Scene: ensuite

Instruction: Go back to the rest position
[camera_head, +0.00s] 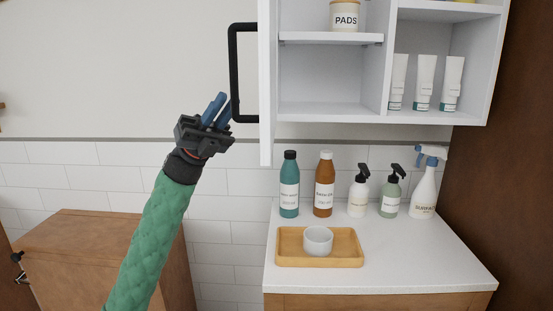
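My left gripper (222,103) is raised at the left of the wall cabinet, on the green-sleeved arm coming from below. Its two blue fingers point up and to the right, with a narrow gap between them and nothing visible in it. The fingertips overlap or lie close beside the lower end of the black door handle (233,75); I cannot tell whether they touch it. The white cabinet door (266,90) stands open, seen nearly edge-on. My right gripper is not in view.
The open cabinet (330,82) holds a PADS jar (344,18) and white tubes (424,80). Below, the counter (410,262) carries several bottles and a wooden tray (346,262) with a small cup (318,240). A wooden cabinet (95,250) stands at lower left.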

